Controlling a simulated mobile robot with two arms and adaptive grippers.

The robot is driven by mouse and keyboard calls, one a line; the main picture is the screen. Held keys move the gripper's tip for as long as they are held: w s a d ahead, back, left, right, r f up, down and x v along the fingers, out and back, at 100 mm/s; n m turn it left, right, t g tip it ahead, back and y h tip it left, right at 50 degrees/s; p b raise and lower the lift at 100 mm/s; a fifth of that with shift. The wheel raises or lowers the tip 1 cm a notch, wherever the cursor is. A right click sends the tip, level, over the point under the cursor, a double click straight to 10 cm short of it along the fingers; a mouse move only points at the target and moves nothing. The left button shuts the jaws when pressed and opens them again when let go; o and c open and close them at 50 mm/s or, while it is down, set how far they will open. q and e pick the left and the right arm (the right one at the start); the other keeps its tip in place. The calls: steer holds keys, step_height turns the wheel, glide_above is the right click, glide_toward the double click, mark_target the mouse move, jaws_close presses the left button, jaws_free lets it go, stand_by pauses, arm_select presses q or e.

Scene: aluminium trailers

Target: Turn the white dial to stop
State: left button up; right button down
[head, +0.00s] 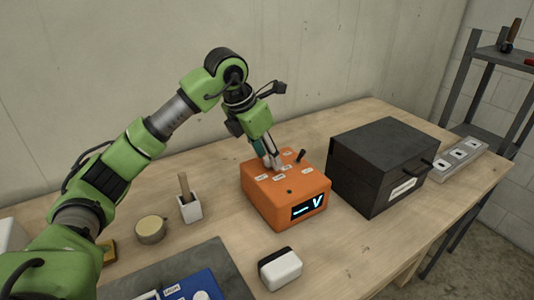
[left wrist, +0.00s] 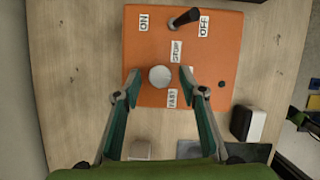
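An orange control box (head: 284,211) stands on the wooden bench, with a lit display (head: 309,207) on its front. In the left wrist view its top carries a round white dial (left wrist: 160,77). A STOP label (left wrist: 176,51) and a FAST label (left wrist: 172,98) lie on opposite sides of the dial. I cannot make out a pointer mark on it. My left gripper (head: 271,163) is over the box top, pointing down. In the left wrist view its open fingers (left wrist: 159,74) stand either side of the dial with gaps. The gripper hides the dial in the head view. My right gripper is not in view.
A black lever (left wrist: 185,18) stands between the ON and OFF labels, and a small black knob (left wrist: 221,84) is also on the box. A dark lidded box (head: 372,174) stands close to the right.

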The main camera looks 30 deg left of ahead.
arm_select(q)
jaws_close()
steer(key=n+y, duration=0.1)
steer(key=n, duration=0.3)
steer(key=n+y, duration=0.1)
steer(key=n, duration=0.1)
steer(key=shift+d+t+y+b, duration=0.3)
steer(key=n+y, duration=0.1)
steer(key=n, duration=0.2)
steer(key=n+y, duration=0.1)
steer(key=n, duration=0.1)
steer(key=shift+d+r+n+g, duration=0.1)
steer(key=shift+n+g, duration=0.3)
stand_by(0.4)
jaws_free()
